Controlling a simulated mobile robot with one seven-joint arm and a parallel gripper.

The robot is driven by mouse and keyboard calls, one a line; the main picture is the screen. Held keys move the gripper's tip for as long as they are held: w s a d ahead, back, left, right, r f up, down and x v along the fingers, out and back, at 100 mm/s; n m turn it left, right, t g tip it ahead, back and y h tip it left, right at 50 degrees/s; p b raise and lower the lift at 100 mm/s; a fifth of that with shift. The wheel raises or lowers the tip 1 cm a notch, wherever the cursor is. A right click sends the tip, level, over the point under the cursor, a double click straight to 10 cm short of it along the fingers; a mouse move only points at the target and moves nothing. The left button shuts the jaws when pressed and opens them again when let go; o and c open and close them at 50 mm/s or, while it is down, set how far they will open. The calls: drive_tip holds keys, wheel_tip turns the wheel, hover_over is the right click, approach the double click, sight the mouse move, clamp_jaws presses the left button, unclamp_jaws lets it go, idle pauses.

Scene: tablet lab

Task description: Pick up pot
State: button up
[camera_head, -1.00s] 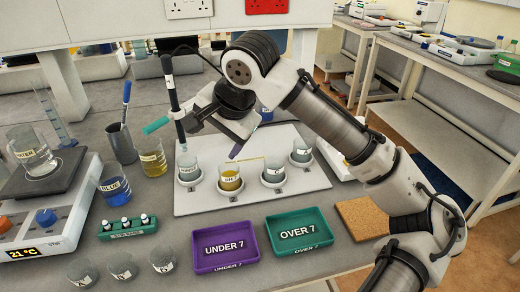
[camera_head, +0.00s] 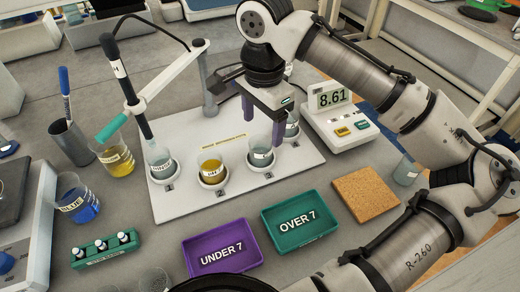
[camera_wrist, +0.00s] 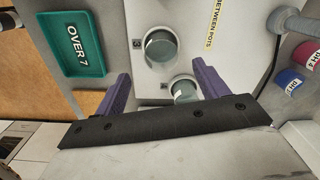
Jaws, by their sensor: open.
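Several small glass pots stand in white ring holders in a row on a white board (camera_head: 210,200). The leftmost pot (camera_head: 159,160) is beneath the pH probe, the second pot (camera_head: 211,165) holds yellow liquid, and the third pot (camera_head: 260,152) looks greyish. The rightmost pot (camera_head: 292,126) is partly hidden by a finger. My gripper (camera_head: 263,130) is open and empty, its purple fingers pointing down over the right end of the row. In the wrist view, one pot (camera_wrist: 160,48) lies beyond the fingertips and another (camera_wrist: 184,90) shows between the fingers, partly covered by the palm.
A purple UNDER 7 tray (camera_head: 222,246) and a green OVER 7 tray (camera_head: 300,220) lie in front. A cork mat (camera_head: 366,193) and a meter reading 8.61 (camera_head: 340,115) are right. The probe stand (camera_head: 206,85) rises behind the row. Beakers (camera_head: 115,157) stand left.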

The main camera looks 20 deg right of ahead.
sight(260, 145)
wheel_tip(260, 145, down, 7)
drive_tip(key=shift+w+a+f+p, duration=0.1)
drive_tip(key=shift+w+a+p, duration=0.05)
drive_tip(key=shift+p, duration=0.55)
drive_tip(key=shift+c, duration=0.3)
drive_tip(key=c, duration=1)
